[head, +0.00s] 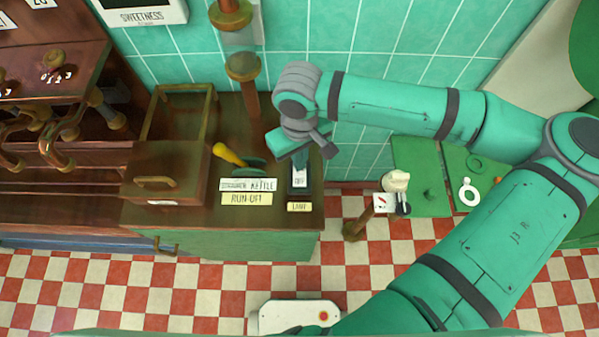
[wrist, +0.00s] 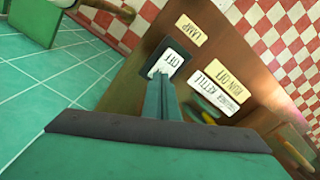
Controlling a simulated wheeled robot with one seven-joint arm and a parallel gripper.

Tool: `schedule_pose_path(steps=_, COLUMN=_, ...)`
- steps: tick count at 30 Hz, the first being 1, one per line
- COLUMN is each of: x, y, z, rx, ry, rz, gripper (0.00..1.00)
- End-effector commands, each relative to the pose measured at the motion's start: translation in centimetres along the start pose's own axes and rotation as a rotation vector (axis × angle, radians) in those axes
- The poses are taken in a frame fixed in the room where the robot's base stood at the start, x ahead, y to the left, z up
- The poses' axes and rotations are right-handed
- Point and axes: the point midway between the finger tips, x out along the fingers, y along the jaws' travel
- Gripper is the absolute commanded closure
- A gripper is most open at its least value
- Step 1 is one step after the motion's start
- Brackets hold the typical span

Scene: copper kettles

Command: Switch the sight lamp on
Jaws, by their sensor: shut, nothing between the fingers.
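The lamp switch (head: 299,179) is a white rocker in a dark frame on the brown counter top, with a "LAMP" label (head: 299,207) just in front of it. In the wrist view the switch (wrist: 171,58) shows the word "OFF", upside down, and the label (wrist: 191,30) lies beyond it. My gripper (head: 301,165) is over the back end of the switch, pointing down. In the wrist view its shut fingers (wrist: 160,78) overlap the near edge of the white rocker. I cannot tell whether they touch it. Nothing is between the fingers.
Left of the switch, a yellow-handled lever (head: 229,155) stands behind the "KETTLE" and "RUN-OFF" labels (head: 247,198). A wooden box (head: 165,172) and a copper pipe (head: 246,85) are further left and behind. The green tiled wall (head: 300,40) is close behind. The checkered floor in front is mostly clear.

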Motion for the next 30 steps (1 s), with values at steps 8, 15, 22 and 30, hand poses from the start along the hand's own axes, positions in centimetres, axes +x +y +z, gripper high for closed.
schedule_pose_path(steps=8, x=0.4, y=0.1, z=0.1, rx=0.003, ry=-0.001, rz=-0.001, gripper=1.00)
schedule_pose_path(steps=15, x=0.7, y=0.1, z=0.0, rx=0.003, ry=0.000, rz=-0.001, gripper=1.00)
schedule_pose_path(steps=22, x=1.0, y=0.0, z=0.0, rx=0.001, ry=0.000, rz=-0.001, gripper=1.00)
schedule_pose_path(steps=30, x=1.3, y=0.0, z=0.0, rx=0.001, ry=0.000, rz=-0.001, gripper=1.00)
